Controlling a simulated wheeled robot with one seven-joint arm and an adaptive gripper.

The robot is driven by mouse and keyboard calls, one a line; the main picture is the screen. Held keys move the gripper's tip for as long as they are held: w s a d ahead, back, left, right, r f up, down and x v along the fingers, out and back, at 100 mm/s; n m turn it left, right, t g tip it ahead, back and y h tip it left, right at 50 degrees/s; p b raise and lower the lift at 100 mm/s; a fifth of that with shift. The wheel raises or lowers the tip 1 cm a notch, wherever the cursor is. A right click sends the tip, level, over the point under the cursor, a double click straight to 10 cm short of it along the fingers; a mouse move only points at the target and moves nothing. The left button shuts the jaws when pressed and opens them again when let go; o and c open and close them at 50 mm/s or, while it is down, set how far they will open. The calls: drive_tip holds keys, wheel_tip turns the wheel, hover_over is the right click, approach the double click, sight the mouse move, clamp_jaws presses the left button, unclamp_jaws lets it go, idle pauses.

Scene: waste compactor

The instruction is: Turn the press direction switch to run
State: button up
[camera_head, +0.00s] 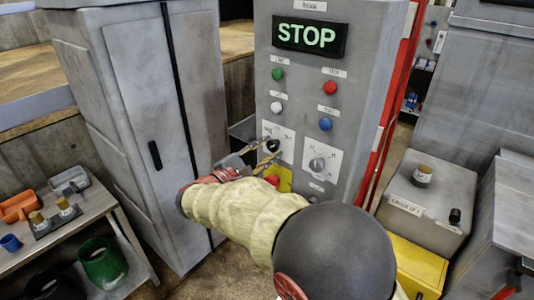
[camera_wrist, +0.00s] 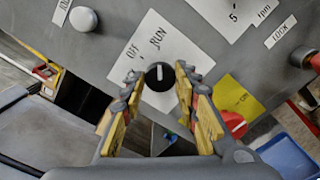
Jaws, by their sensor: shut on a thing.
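The switch (camera_wrist: 160,83) is a round black knob with a white pointer line on a white plate marked OFF and RUN (camera_wrist: 150,45). In the wrist view the pointer stands nearly upright, toward the RUN lettering. In the head view the knob (camera_head: 273,146) sits low on the left of the grey control panel (camera_head: 300,100). My gripper (camera_wrist: 158,79) has one yellow-padded finger on each side of the knob and is shut on it. In the head view my gripper (camera_head: 266,152) reaches the panel from the lower left, and its fingers partly cover the plate.
A lit STOP sign (camera_head: 310,37) tops the panel. Green (camera_head: 277,74), red (camera_head: 330,87), white (camera_head: 276,107) and blue (camera_head: 325,124) buttons sit above. A dial (camera_head: 317,164) is just right, and a red button on yellow (camera_head: 272,181) just below. A grey cabinet (camera_head: 150,120) stands left.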

idle(0.3)
drive_tip(key=o, duration=1.1)
drive_tip(key=shift+o, duration=0.4)
drive_tip(key=v, duration=1.2)
drive_tip(key=shift+a, duration=0.1)
